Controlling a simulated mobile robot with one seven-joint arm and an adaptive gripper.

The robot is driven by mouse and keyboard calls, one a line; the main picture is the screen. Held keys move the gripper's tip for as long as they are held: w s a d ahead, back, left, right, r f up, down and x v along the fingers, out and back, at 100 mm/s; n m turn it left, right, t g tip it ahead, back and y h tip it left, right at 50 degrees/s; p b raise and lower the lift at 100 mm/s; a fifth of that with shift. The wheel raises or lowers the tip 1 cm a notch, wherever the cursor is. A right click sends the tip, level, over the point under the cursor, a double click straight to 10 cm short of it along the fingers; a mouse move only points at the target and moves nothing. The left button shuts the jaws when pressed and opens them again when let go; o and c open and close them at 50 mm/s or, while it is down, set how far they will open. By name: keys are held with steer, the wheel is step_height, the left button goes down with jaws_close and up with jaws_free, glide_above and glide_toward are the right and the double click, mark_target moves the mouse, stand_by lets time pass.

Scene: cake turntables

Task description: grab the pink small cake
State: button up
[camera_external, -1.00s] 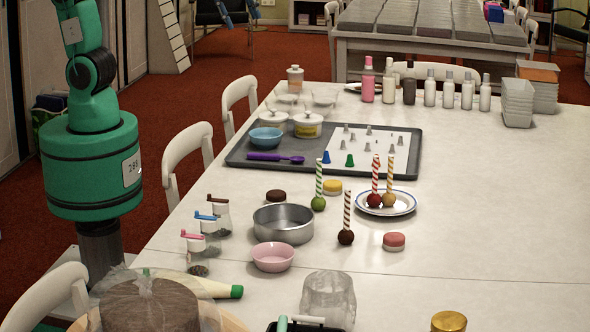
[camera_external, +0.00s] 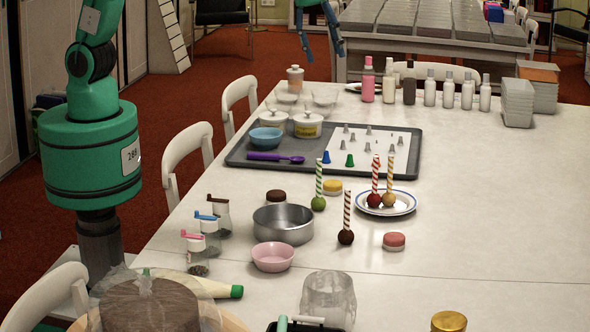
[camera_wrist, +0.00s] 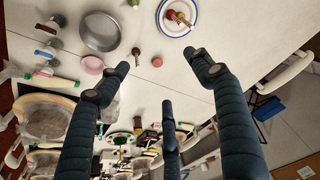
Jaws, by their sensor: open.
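The pink small cake (camera_external: 394,241) sits on the white table, in front of the blue-rimmed plate and right of the chocolate cake pop. In the wrist view the pink cake (camera_wrist: 157,62) lies on the table near the top centre, between and beyond my spread fingers. My gripper (camera_external: 322,45) is high above the far part of the table at the top of the external view, pointing down. It is open and empty and well apart from the cake. Its dark fingers (camera_wrist: 162,80) also show in the wrist view.
The plate (camera_external: 409,208) with striped-stick cake pops is just behind the cake. A chocolate cake pop (camera_external: 346,236), a metal pan (camera_external: 262,229) and a pink bowl (camera_external: 272,266) stand to its left. A clear cup (camera_external: 315,300) is in front. Table space right of the cake is clear.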

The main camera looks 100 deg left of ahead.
steer(key=w+d+f+p, duration=0.1)
steer(key=w+d+f, duration=0.4)
steer(key=f, duration=0.4)
steer(key=w+d+f+m+g+p, duration=0.1)
steer(key=w+d+f+p, duration=0.1)
steer(key=w+d+f, duration=0.3)
steer(key=w+d+f+p, duration=0.1)
steer(key=w+d+f, duration=0.4)
steer(key=f, duration=0.8)
steer(key=shift+w+d+f+m+g, duration=0.3)
steer(key=shift+w+m, duration=0.1)
steer(key=shift+w, duration=0.85)
steer(key=shift+f, duration=0.1)
glide_above(394, 236)
steer(key=shift+s+a+f+b, duration=0.1)
steer(key=shift+s+f, duration=0.05)
steer(key=shift+f, duration=1.25)
steer(key=shift+s+a+f+b, duration=0.1)
steer(key=shift+s+f, duration=0.05)
steer(key=shift+f, duration=1.2)
steer(key=shift+s+f+b, duration=0.1)
steer(key=shift+s+f, duration=0.05)
steer(key=shift+f, duration=1.25)
steer(key=shift+w+d+f+b, duration=0.1)
steer(key=shift+w+f+b, duration=0.15)
steer(key=shift+f, duration=1.05)
steer(key=shift+w+f+b, duration=0.15)
steer(key=shift+f+b, duration=0.05)
steer(key=shift+f, duration=1.05)
steer(key=c, duration=0.9)
